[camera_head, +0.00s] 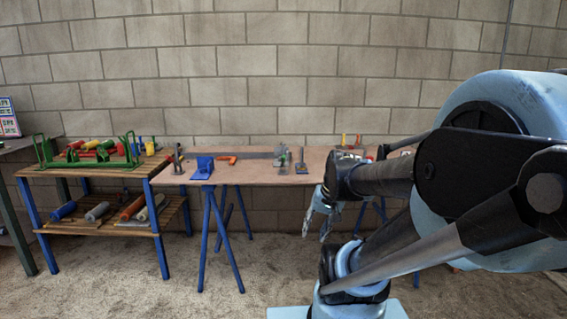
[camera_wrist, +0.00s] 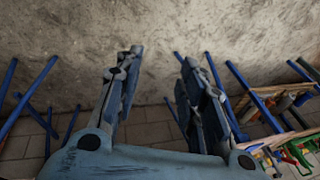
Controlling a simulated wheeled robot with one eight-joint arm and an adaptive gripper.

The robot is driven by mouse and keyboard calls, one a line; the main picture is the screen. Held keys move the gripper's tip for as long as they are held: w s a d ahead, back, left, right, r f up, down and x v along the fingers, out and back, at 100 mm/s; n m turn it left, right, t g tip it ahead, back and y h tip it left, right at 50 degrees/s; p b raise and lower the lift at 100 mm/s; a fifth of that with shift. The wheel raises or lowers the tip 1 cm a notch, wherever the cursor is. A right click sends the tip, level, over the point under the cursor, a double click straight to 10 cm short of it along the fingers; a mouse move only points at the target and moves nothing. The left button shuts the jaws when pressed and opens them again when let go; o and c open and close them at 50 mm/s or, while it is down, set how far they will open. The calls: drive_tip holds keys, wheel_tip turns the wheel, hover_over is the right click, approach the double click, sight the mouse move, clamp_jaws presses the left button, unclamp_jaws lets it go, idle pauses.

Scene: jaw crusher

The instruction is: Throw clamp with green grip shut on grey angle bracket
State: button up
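My gripper (camera_head: 317,222) hangs in front of the workbench, below its top, fingers pointing down. In the wrist view my gripper (camera_wrist: 159,58) has its two fingers spread apart with only bare floor between them. A grey metal piece (camera_head: 282,154) stands upright on the bench top near the wall; it may be the angle bracket or a clamp, too small to tell. A small upright tool (camera_head: 301,161) with a dark-blue base stands just right of it. Another upright tool (camera_head: 178,159) stands at the bench's left end.
The workbench (camera_head: 255,180) on blue trestle legs also holds a blue piece (camera_head: 203,168) and an orange tool (camera_head: 227,160). A wooden rack (camera_head: 95,170) at left carries a green frame (camera_head: 62,160) and coloured cylinders. My arm hides the bench's right end. The front floor is open.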

drive_tip(key=w+a+r+m+t+y, duration=0.1)
drive_tip(key=w+a+r+m+y, duration=0.1)
drive_tip(key=w, duration=0.4)
drive_tip(key=w+a+r+m+t+y, duration=0.1)
drive_tip(key=w+a+r+m+y, duration=0.1)
drive_tip(key=w, duration=0.4)
drive_tip(key=m+t+y, duration=0.4)
drive_tip(key=m+t, duration=0.5)
drive_tip(key=m, duration=0.5)
approach(284, 161)
drive_tip(key=x, duration=0.3)
drive_tip(key=r+x, duration=0.1)
drive_tip(key=x, duration=0.5)
drive_tip(key=shift+w+a+r, duration=0.15)
drive_tip(key=shift+a+r, duration=0.05)
drive_tip(key=shift+a, duration=0.2)
clamp_jaws()
